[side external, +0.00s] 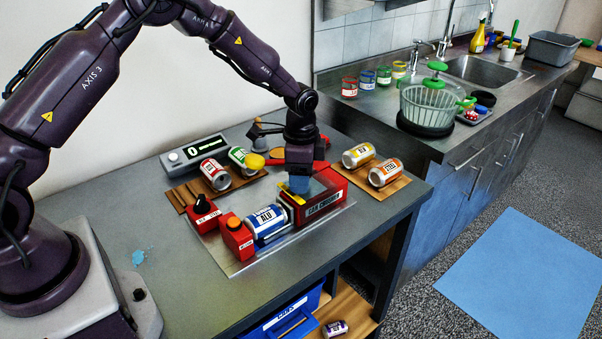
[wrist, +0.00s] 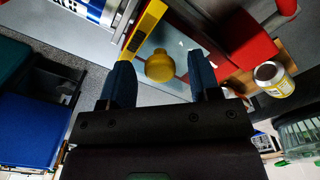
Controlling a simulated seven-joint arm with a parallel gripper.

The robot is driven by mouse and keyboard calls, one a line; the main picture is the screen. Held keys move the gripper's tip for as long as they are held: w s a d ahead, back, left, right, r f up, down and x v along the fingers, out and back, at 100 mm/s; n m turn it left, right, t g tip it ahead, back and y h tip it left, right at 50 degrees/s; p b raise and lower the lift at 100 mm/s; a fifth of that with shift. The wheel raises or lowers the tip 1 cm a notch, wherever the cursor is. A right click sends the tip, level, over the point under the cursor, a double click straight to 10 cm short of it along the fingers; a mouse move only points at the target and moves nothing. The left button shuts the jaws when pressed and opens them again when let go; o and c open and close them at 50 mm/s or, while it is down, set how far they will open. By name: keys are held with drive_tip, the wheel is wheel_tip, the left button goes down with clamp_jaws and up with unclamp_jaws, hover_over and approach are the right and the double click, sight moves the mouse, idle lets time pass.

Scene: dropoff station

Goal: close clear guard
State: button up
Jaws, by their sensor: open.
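The red can crusher (side external: 322,207) stands on a metal plate on the bench. The clear guard (wrist: 178,48) shows in the wrist view as a see-through panel with a yellow edge bar (wrist: 146,27) and a round yellow knob (wrist: 160,66). The yellow bar (side external: 291,194) also shows in the side view; the clear panel is hard to make out there. My gripper (side external: 300,187) points down over the crusher. In the wrist view, its blue fingers (wrist: 160,80) are apart on either side of the knob, without visible contact. A blue ALU can (side external: 268,224) lies beside the crusher block.
Red button boxes (side external: 236,238) stand left of the can. Cans lie on wooden racks behind (side external: 214,174) and to the right (side external: 385,172). A display box (side external: 195,153) stands at the back. The bench's front left is mostly clear. A sink counter (side external: 465,140) is beyond.

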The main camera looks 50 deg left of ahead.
clamp_jaws()
drive_tip(key=s, duration=1.1)
drive_tip(key=shift+s, duration=0.4)
unclamp_jaws()
drive_tip(key=shift+r, duration=0.1)
wheel_tip(320, 180, up, 13)
